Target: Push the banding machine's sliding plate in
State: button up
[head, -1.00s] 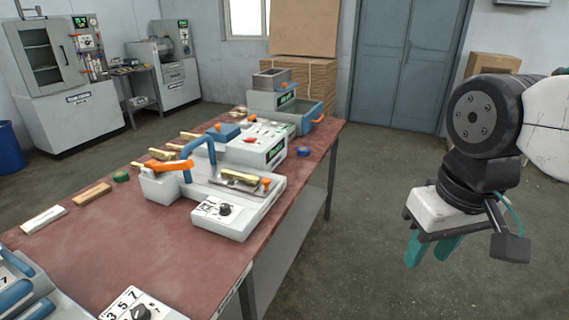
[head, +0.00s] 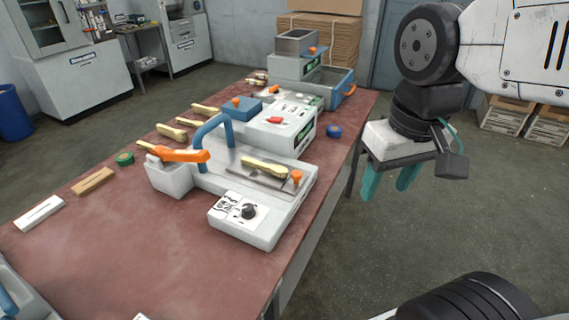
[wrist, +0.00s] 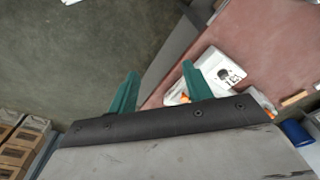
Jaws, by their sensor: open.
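The banding machine (head: 250,218) is a white unit on the table with a blue arch (head: 212,130), an orange lever (head: 180,155) and a front dial. Its grey sliding plate (head: 240,178) carries a wooden spoon blank (head: 264,168) and has an orange knob (head: 296,176) at its right end. My gripper (head: 388,180) has teal fingers, is open and empty, and hangs over the floor, right of the table and apart from the machine. In the wrist view my gripper (wrist: 160,72) points down, with the machine (wrist: 212,68) partly hidden behind the right finger.
The red-brown table (head: 130,255) has its right edge between my gripper and the machine. A second white machine (head: 275,125) and a blue tray (head: 332,85) stand behind. A blue tape roll (head: 334,131) lies near the edge. Open floor (head: 400,240) is on the right.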

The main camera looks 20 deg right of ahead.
jog(key=w+a+f, duration=0.1)
jog(key=w+f, duration=0.1)
jog(key=w, duration=1.3)
jog(key=g, duration=0.1)
send_over(296, 173)
notch_tip(296, 173, down, 9)
jog(key=shift+s+f, duration=0.1)
jog(key=shift+f, duration=0.35)
notch_tip(296, 173, down, 8)
jog(key=shift+r, duration=0.25)
grip_shut()
jog(key=shift+w, duration=0.2)
